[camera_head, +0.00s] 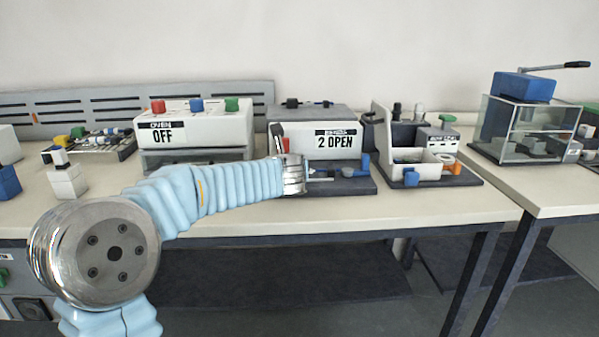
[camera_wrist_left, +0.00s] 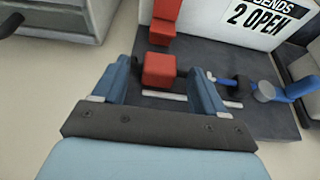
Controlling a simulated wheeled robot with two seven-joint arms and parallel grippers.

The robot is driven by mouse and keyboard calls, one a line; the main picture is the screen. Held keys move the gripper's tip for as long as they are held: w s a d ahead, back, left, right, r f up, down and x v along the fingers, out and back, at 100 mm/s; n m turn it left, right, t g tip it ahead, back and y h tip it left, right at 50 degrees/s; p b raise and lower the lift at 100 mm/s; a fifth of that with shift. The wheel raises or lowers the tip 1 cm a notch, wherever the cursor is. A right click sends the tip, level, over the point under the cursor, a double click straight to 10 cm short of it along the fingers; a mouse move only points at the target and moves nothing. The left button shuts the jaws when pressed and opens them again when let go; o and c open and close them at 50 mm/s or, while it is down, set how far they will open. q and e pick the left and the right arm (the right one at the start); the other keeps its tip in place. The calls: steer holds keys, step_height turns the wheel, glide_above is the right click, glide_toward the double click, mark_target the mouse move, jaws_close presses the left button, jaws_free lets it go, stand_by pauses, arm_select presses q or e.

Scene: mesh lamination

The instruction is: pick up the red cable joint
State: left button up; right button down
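The red cable joint appears to be the red block (camera_wrist_left: 158,70) in the left wrist view. It sits on a dark base, on a dark rod, in front of the white "2 OPEN" machine (camera_head: 338,141). A taller red part (camera_wrist_left: 163,22) stands just behind it. My left gripper (camera_wrist_left: 160,76) is open, with its blue fingers on either side of the block and a visible gap on each side. In the head view my left arm reaches the machine's left side; the wrist hides the block and most of the gripper. My right gripper is not in view.
A blue part (camera_wrist_left: 266,92) lies right of the block on the same base. The white oven (camera_head: 196,138), marked OFF, stands to the left. An open white box (camera_head: 415,165) stands to the right. The table front (camera_head: 420,210) is clear.

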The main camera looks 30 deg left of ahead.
arm_select(q)
steer(key=c, duration=1.1)
steer(key=shift+r, duration=0.1)
steer(key=shift+c, duration=0.2)
